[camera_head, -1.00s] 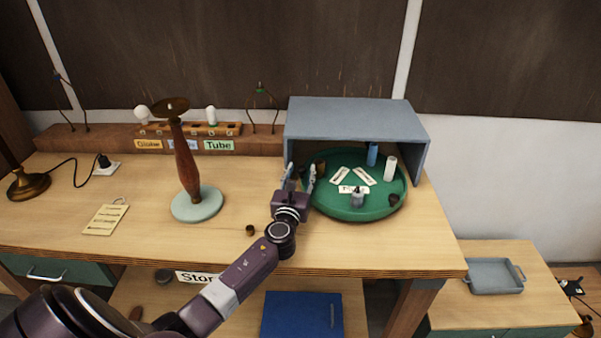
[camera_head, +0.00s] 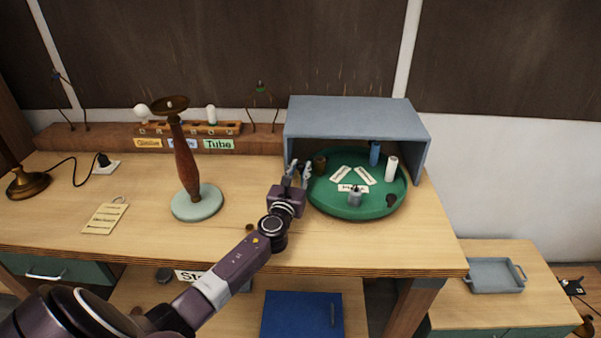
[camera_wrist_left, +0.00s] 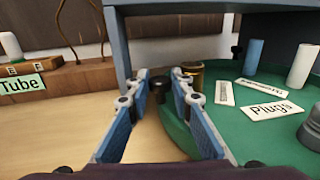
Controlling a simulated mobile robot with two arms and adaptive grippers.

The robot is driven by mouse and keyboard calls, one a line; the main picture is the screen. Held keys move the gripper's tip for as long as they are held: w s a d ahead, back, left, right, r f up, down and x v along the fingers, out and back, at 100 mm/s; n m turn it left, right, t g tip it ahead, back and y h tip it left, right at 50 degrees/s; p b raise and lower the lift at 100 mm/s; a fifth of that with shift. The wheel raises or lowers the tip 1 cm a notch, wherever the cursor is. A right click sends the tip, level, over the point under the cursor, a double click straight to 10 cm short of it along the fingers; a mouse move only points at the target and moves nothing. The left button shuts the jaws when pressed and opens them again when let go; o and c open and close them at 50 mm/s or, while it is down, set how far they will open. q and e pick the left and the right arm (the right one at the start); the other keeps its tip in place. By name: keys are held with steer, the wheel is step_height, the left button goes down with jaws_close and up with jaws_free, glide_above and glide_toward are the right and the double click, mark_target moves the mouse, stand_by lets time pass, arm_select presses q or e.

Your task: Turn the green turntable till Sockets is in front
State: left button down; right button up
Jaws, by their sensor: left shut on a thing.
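The green turntable (camera_head: 330,205) sits in the open front of a grey-blue box. Three white label cards lie on it; in the left wrist view one card (camera_wrist_left: 268,110) reads Plugs. The other cards cannot be read. My left gripper (camera_head: 298,168) is at the turntable's left rim. In the left wrist view my left gripper (camera_wrist_left: 160,88) is shut on a dark knob (camera_wrist_left: 160,85) at the rim. A blue cylinder (camera_head: 375,154), a white cylinder (camera_head: 391,169), a grey pot (camera_head: 355,197) and a brass piece (camera_head: 319,163) stand on the turntable. My right gripper is not in view.
The grey-blue box (camera_head: 357,115) covers the turntable's back, with its left wall close to my left gripper. A lamp stand (camera_head: 186,160) with a pale base stands to the left. Bench top (camera_head: 130,235) in front is mostly clear.

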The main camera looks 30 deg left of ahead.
arm_select(q)
steer(key=shift+w+a+m+h, duration=0.4)
steer(key=shift+w+h, duration=0.1)
steer(key=shift+h, duration=0.1)
steer(key=shift+d, duration=0.1)
steer(key=c, duration=1.8)
jaws_free()
steer(key=shift+o, duration=0.4)
